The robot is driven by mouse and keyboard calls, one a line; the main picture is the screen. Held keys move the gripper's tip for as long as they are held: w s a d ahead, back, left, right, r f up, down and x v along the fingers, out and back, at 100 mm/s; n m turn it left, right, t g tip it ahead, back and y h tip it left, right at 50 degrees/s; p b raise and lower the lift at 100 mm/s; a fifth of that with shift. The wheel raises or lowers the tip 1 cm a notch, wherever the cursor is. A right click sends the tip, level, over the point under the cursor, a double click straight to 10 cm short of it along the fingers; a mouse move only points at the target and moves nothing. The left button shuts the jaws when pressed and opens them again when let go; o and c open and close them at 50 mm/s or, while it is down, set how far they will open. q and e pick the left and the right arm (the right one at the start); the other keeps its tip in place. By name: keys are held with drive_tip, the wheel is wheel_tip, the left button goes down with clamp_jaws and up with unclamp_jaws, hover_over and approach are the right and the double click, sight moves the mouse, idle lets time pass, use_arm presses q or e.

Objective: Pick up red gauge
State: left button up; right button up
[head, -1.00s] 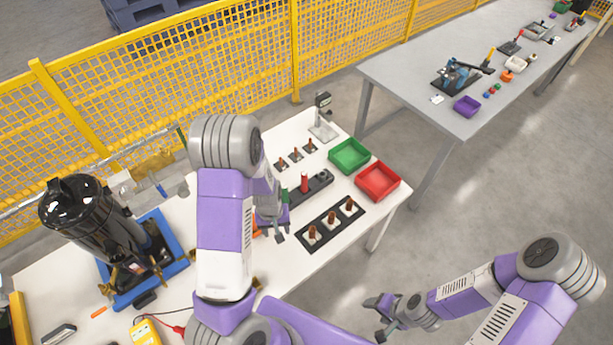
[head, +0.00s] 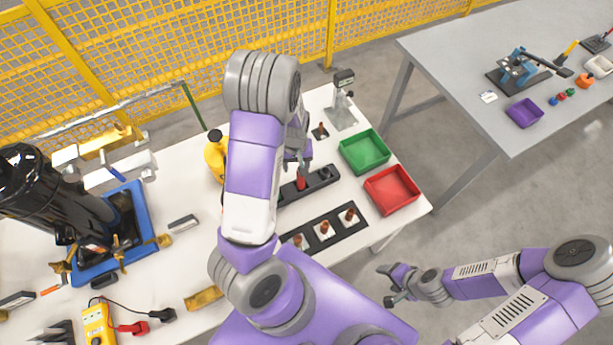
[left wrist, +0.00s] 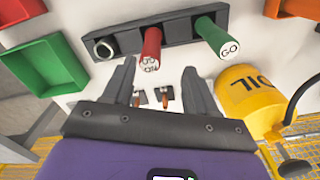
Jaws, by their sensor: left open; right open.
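The red gauge (head: 300,184) stands in a dark holder block (head: 324,175) on the white table. In the left wrist view the red gauge (left wrist: 151,48) has lettering on its end and stands between an empty ring socket and a green gauge (left wrist: 213,36) marked GO. My left gripper (left wrist: 158,80) is open and empty, with its fingers spread just short of the red gauge and not around it. In the head view my left gripper (head: 298,163) is partly hidden by my arm, close to the red gauge. My right gripper (head: 389,286) is open and empty, off the table's front side.
A green bin (head: 364,152) and a red bin (head: 392,189) stand right of the holder. A dark strip with brown-topped pieces (head: 324,231) lies in front. A yellow oil can (left wrist: 250,98) stands close beside my left gripper.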

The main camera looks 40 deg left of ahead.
sight(301, 180)
use_arm(q)
drive_tip(key=f, duration=0.1)
drive_tip(key=w+f, duration=0.1)
drive_tip(key=shift+f+b, duration=0.3)
drive_tip(key=shift+f, duration=0.05)
drive_tip(key=shift+s+d+f, duration=0.1)
drive_tip(key=shift+s+f, duration=0.1)
drive_tip(key=shift+f, duration=0.15)
drive_tip(key=f, duration=0.3)
drive_tip(key=f+b, duration=0.1)
drive_tip(key=f, duration=0.1)
drive_tip(key=shift+w+d, duration=0.2)
drive_tip(key=shift+d, duration=0.1)
use_arm(e)
drive_tip(key=shift+w+f, duration=0.2)
drive_tip(key=shift+f, duration=0.35)
drive_tip(key=shift+w+f, duration=0.15)
drive_tip(key=shift+f, duration=0.4)
use_arm(q)
drive_tip(key=shift+c, duration=0.4)
clamp_jaws()
drive_tip(key=shift+r, duration=0.1)
